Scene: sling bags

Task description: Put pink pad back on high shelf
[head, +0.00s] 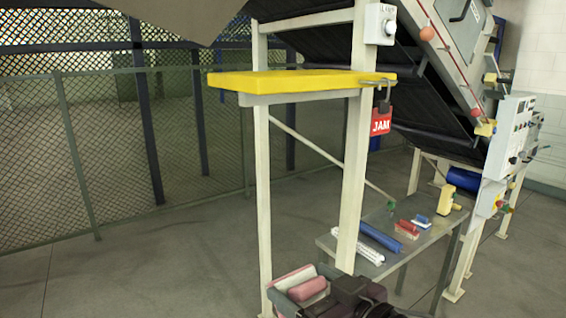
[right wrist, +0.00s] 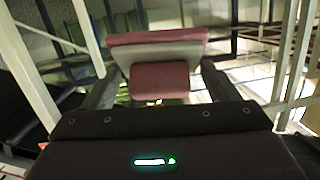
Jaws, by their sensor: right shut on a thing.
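The pink pad (head: 306,291), with a pale layer beside its pink parts, is low in the head view. My right gripper (head: 308,287) is shut on it in front of the frame's post. In the right wrist view the pink pad (right wrist: 160,80) sits between the two dark fingers of my right gripper (right wrist: 160,78). The high shelf is probably the yellow board (head: 300,80) on the cream frame, well above the gripper in the head view. My left gripper is not in view.
A red JAM tag (head: 381,121) hangs on a padlock at the yellow board's right end. A cream post (head: 354,170) rises beside my right gripper. A low grey table (head: 408,252) holds blue and white rolls and brushes. A dark sloped conveyor stands behind; floor at left is clear.

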